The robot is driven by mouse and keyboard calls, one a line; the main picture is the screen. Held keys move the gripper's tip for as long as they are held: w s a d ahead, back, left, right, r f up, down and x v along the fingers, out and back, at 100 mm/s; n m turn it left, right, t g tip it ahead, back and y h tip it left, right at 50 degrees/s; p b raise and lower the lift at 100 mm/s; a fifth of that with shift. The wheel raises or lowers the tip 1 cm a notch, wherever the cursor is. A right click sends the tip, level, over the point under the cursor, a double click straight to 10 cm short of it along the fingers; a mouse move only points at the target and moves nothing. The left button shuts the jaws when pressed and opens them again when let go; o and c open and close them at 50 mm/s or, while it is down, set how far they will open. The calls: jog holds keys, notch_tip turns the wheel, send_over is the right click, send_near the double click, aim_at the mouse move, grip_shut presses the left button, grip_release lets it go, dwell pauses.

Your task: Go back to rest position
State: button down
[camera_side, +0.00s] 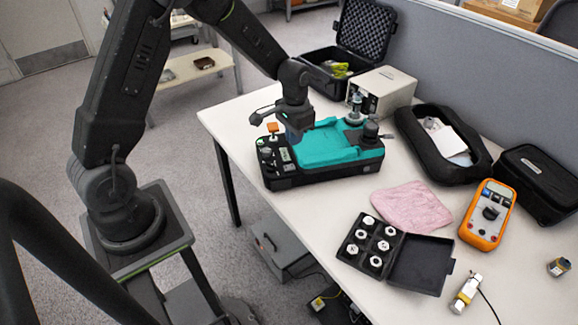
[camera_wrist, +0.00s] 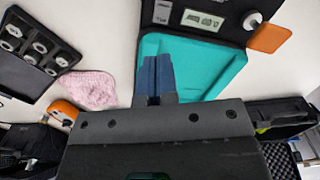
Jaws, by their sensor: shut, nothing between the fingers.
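My gripper (camera_side: 293,134) hangs over the left part of the calibration device, close above its control panel end and the teal top, in the side view. In the wrist view its two blue fingers (camera_wrist: 156,77) are together with nothing between them, over the teal surface. The device has a black body (camera_side: 318,176) and a teal top (camera_side: 325,147). Its panel carries a small display (camera_wrist: 203,20), a knob (camera_wrist: 252,20) and an orange piece (camera_wrist: 268,38). Whether the fingertips touch the device cannot be told.
On the white table (camera_side: 330,205) stand a beige box (camera_side: 385,92), an open black case (camera_side: 362,35), a soft black case (camera_side: 420,125), a pink cloth (camera_side: 412,207), an orange multimeter (camera_side: 487,214) and an open box of round pieces (camera_side: 420,265). A grey partition (camera_side: 500,65) borders the back.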

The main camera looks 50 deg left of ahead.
jog(key=s+d+r+t, duration=0.15)
jog(key=s+r, duration=0.25)
jog(key=r, duration=0.4)
jog(key=s+d+r+t, duration=0.1)
jog(key=s+d+r, duration=0.25)
jog(key=r, duration=0.35)
jog(key=s+d+r+t, duration=0.1)
jog(key=s+d+r, duration=0.1)
jog(key=s, duration=0.5)
jog(key=s+d+r+t, duration=0.1)
jog(key=s+r+t, duration=0.1)
jog(key=s+r, duration=0.2)
jog(key=s, duration=0.3)
jog(key=shift+s+d+r, duration=0.3)
jog(key=shift+d, duration=0.05)
jog(key=w+a+f+n+g, duration=0.2)
jog(key=w+a+f+n, duration=0.2)
jog(key=w+f+n, duration=0.2)
jog(key=w+a+f+n+g, duration=0.2)
jog(key=w+a+f+n, duration=0.3)
jog(key=w+f, duration=0.5)
jog(key=w+n, duration=0.2)
jog(key=w, duration=0.1)
jog(key=shift+w+a+n+h, duration=0.3)
jog(key=shift+w, duration=0.05)
